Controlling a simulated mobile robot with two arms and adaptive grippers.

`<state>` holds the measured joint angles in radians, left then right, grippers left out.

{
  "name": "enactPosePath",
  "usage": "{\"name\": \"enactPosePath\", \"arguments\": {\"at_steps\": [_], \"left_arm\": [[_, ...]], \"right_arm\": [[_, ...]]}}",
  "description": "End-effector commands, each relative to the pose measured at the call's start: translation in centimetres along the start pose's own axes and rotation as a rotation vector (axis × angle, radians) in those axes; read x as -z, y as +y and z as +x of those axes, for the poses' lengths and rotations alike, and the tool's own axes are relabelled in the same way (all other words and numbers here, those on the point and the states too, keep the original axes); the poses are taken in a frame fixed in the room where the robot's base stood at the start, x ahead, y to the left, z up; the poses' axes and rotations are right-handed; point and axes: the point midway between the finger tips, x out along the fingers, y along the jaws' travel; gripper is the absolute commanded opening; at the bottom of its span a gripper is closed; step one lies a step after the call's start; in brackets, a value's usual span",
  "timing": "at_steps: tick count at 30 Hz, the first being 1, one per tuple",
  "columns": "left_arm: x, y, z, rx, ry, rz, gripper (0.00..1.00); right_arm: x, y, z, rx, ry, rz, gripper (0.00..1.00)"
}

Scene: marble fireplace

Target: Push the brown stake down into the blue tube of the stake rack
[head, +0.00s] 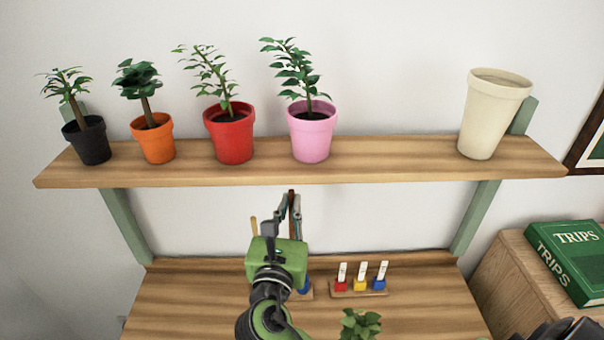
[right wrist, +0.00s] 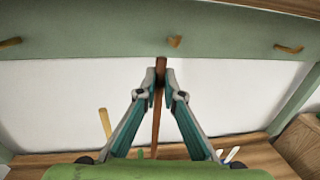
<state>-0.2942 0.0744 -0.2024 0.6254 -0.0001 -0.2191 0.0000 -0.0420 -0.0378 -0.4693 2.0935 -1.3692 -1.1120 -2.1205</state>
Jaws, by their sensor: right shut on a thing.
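The brown stake (head: 291,196) is upright between the fingertips of my right gripper (head: 290,210), which is shut on it near its top. In the right wrist view the stake (right wrist: 156,112) hangs down from between the fingertips (right wrist: 161,82), above the lower wooden surface. A blue tube (head: 304,287) of the stake rack (head: 302,296) shows just right of my green wrist. The rest of the rack and the stake's lower end are hidden behind my gripper in the head view. I cannot tell whether the stake's tip is in the tube. My left gripper is not in view.
A light stake (head: 254,227) stands to the left. A small rack (head: 358,293) with red, yellow and blue holders is right of the stake rack. A leafy plant (head: 360,324) is in front. The upper shelf (head: 390,160) with several pots overhangs behind.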

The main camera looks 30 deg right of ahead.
Motion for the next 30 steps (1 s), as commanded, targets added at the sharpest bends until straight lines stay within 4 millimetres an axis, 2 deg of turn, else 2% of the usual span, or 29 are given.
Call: {"name": "enactPosePath", "arguments": {"at_steps": [1, 3, 9, 17, 23, 30], "left_arm": [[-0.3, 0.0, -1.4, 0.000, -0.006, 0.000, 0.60], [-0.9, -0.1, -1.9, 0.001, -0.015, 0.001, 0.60], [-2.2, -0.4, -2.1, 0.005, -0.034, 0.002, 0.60], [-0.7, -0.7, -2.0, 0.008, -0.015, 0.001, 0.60], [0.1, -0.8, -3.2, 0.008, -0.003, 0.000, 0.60], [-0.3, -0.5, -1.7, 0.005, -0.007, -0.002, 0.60]], "right_arm": [[-0.6, -0.8, 0.7, 0.015, 0.007, -0.006, 0.00], [-0.4, -1.5, 1.4, 0.028, 0.009, -0.008, 0.00], [0.1, -2.2, 2.1, 0.038, 0.012, -0.011, 0.00], [0.1, -2.2, 2.1, 0.038, 0.011, -0.011, 0.00], [-0.2, -2.2, 2.0, 0.037, 0.012, -0.014, 0.00], [2.5, -2.2, 2.0, 0.036, 0.011, -0.013, 0.00]]}}
